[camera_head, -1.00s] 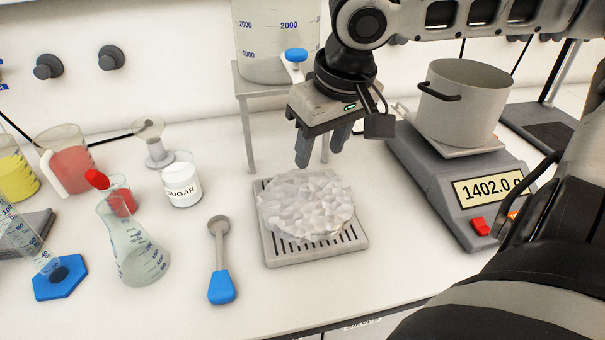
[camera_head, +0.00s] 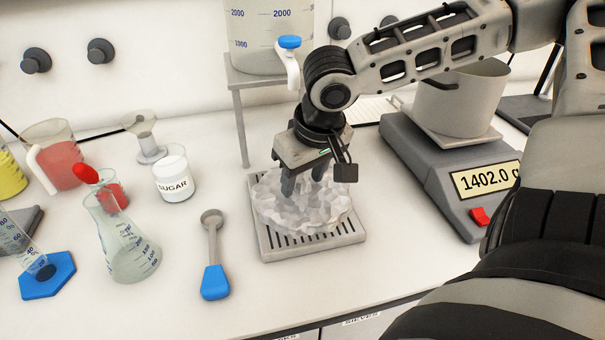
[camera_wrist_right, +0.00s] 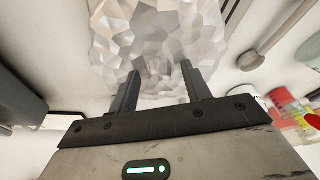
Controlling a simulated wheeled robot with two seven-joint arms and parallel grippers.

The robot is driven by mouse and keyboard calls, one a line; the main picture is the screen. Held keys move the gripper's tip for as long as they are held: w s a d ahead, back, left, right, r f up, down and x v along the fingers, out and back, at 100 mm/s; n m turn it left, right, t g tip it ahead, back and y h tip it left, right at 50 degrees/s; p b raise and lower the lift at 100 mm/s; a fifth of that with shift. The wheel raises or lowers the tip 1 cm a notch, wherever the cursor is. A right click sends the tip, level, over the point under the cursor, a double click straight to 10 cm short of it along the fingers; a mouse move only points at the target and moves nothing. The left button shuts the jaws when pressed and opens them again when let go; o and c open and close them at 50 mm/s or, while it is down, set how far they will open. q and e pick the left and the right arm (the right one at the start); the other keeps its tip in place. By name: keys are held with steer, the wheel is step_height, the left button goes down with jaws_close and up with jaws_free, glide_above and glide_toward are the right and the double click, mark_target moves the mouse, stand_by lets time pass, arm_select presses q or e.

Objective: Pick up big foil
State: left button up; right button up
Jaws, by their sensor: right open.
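The big foil (camera_head: 300,208) is a crumpled, silvery, faceted disc lying on a grey slotted drip tray (camera_head: 318,246) in the head view. It also fills the top middle of the right wrist view (camera_wrist_right: 155,40). My right gripper (camera_head: 303,188) points down at the foil's back part, its fingertips at or just over the surface. In the wrist view its two fingers (camera_wrist_right: 160,82) are apart with foil showing between and beyond them. Whether the fingertips touch the foil I cannot tell. My left gripper is not in view.
A scale (camera_head: 455,170) bearing a metal pot (camera_head: 460,100) stands right of the tray. A dispenser tank (camera_head: 268,35) on a stand is behind. A blue-handled spoon (camera_head: 214,255), sugar jar (camera_head: 174,178) and flask (camera_head: 130,250) are to the left. The counter in front of the tray is clear.

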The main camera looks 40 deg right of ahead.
jaws_close()
steer(key=shift+r, duration=0.15)
